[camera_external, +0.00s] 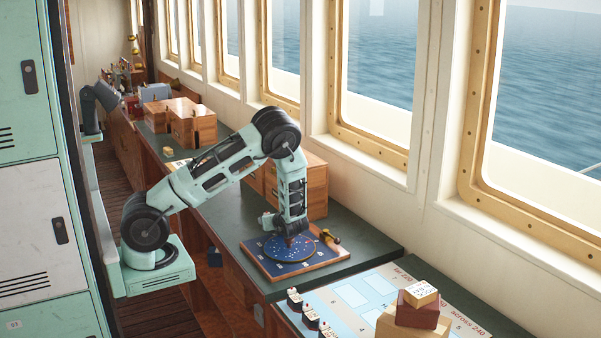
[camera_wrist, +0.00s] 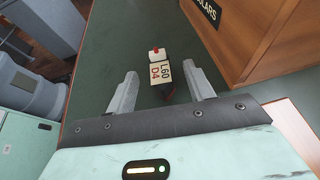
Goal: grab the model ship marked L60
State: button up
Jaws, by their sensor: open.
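The model ship marked L60 (camera_wrist: 160,72) lies on the dark green counter in the wrist view. It shows a cream label reading L60 and D4, a dark hull side and a small white block with a red top. My gripper (camera_wrist: 162,76) is open and empty. In the picture its two grey fingers stand either side of the ship, apart from it. In the external view, the end of my arm hangs over a blue star disc (camera_external: 290,250), and my fingers are not clear there. A small cream-labelled thing (camera_external: 178,164) on the far counter may be this ship; its text is unreadable.
A wooden box (camera_wrist: 240,45) with a dark label ending in "ULARS" stands right of the ship. Wooden boxes (camera_external: 193,128) also stand farther along the counter. Several other model ships (camera_external: 310,316) and stacked boxes (camera_external: 415,310) are on the chart table. Lockers (camera_external: 30,200) stand at left.

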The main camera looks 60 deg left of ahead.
jog(key=shift+x, duration=0.75)
jog(key=c, duration=1)
jog(key=shift+c, duration=0.4)
jog(key=shift+r, duration=0.1)
